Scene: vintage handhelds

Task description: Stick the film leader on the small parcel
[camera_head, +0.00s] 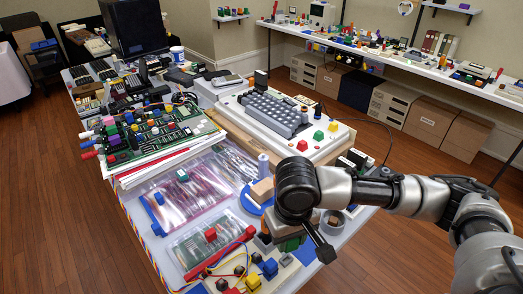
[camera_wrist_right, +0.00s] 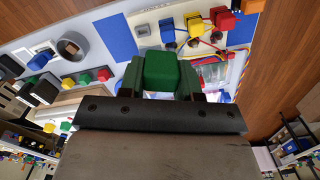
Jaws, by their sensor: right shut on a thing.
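My right gripper (camera_head: 287,238) is low over the front end of the near table; its wrist hides much of what is beneath. In the right wrist view the gripper (camera_wrist_right: 162,85) is shut on a green block (camera_wrist_right: 161,68), held between its two fingers. The same green shows under the wrist in the head view. A small brown box (camera_head: 262,190), perhaps the small parcel, sits by a blue disc (camera_head: 250,205) just left of the wrist. I cannot tell which thing is the film leader. My left gripper is not in view.
A wired board with coloured plugs (camera_head: 240,275) lies at the near edge. Clear plastic bags (camera_head: 190,190) and a green circuit board (camera_head: 140,135) lie to the left. A cream keyboard unit (camera_head: 325,145) stands behind. In the wrist view a grey ring (camera_wrist_right: 72,45) lies near blue pads (camera_wrist_right: 117,37).

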